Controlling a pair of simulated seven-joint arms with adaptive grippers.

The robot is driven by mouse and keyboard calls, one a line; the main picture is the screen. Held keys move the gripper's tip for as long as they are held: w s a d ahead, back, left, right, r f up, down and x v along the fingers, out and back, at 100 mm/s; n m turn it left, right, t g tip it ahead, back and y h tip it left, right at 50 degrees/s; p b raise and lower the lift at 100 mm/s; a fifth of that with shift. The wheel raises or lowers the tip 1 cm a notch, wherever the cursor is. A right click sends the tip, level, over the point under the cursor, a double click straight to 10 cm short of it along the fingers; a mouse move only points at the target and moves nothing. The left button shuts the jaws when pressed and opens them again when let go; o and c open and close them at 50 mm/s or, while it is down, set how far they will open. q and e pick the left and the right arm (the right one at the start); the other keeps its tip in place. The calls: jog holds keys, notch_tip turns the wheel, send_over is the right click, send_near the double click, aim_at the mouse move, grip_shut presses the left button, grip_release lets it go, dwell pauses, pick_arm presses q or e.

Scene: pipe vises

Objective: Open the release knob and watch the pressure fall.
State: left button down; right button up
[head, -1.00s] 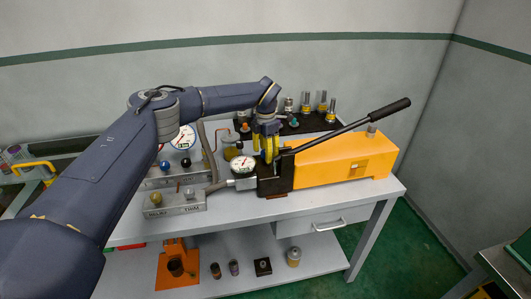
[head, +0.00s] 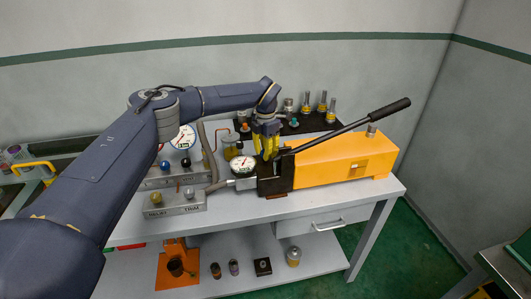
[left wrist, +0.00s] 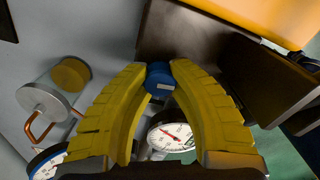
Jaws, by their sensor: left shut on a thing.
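The release knob (left wrist: 160,79) is a small blue cylinder, seen in the left wrist view between my yellow fingertips. My left gripper (left wrist: 158,72) is shut on it; in the head view this gripper (head: 267,153) points down at the pump's black block (head: 272,184), and the fingers mostly hide the knob. The hand pump (head: 335,160) has a yellow body and a long black lever (head: 365,119) slanting up to the right. A white pressure gauge (head: 242,165) sits just left of the block, and a white dial (left wrist: 172,137) shows below the knob in the wrist view. My right gripper is out of view.
A grey valve block (head: 175,202) with knobs stands left of the pump. Another dial (head: 184,137) is behind it, partly hidden by my arm. A dark rack (head: 310,124) of fittings lies behind the pump.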

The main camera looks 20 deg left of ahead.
pick_arm(q)
jog(key=n, duration=1)
jog(key=shift+n, duration=2.4)
jog(key=c, duration=1)
grip_release()
notch_tip(320, 180, up, 12)
jog(key=shift+r, duration=0.1)
jog(key=shift+d, duration=0.1)
